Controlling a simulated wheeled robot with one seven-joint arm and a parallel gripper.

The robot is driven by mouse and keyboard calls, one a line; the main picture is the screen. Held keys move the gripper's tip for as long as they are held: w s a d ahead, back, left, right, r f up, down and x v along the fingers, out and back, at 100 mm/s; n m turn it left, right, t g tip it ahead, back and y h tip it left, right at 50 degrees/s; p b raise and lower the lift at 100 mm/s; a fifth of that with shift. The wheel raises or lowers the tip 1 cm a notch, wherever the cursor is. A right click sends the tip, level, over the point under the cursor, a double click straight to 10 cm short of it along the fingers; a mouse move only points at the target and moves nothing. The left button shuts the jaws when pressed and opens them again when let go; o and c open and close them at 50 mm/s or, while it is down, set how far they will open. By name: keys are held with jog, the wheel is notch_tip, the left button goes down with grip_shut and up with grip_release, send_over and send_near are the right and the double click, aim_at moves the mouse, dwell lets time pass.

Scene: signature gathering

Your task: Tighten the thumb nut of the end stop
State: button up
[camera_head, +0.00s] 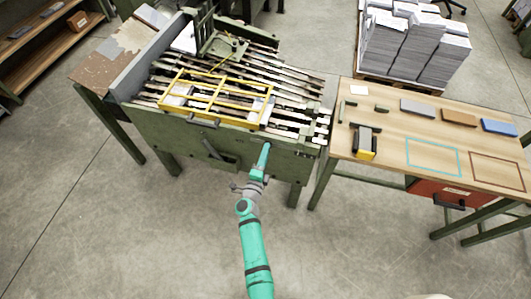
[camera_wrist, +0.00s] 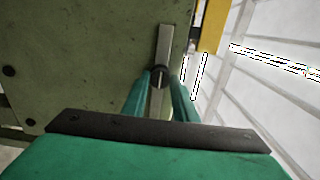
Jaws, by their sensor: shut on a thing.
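In the wrist view a grey metal strip (camera_wrist: 164,42), apparently part of the end stop, stands out from a green machine panel. In the head view my gripper (camera_head: 266,148) reaches the front right of the green gathering machine (camera_head: 170,135), and the nut is too small to make out.
A yellow guard frame (camera_head: 216,96) lies over the machine's rails; its yellow edge (camera_wrist: 212,25) is close to the right of the fingers. A wooden table (camera_head: 385,135) with a black and yellow tool (camera_head: 365,145) stands at right. Paper stacks (camera_head: 410,50) stand behind. The floor in front is clear.

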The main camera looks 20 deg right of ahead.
jog(key=shift+a, duration=0.1)
jog(key=o, duration=1.1)
jog(key=shift+c, duration=0.2)
jog(key=v, duration=1)
jog(key=shift+s+a, duration=0.25)
jog(key=shift+s, duration=0.1)
jog(key=shift+s, duration=0.1)
jog(key=s+a+r+n+y, duration=0.3)
jog(key=s+n, duration=0.5)
jog(key=s, duration=0.3)
jog(key=s+a+r+n+y, duration=0.3)
jog(key=s+a+r+n, duration=0.2)
jog(key=s+r+n, duration=0.3)
jog(key=s+a+r+n+y, duration=0.4)
jog(key=s+n, duration=0.5)
jog(key=s, duration=0.7)
notch_tip(320, 180, up, 2)
jog(key=shift+a+r, duration=0.2)
jog(key=shift+a, duration=0.3)
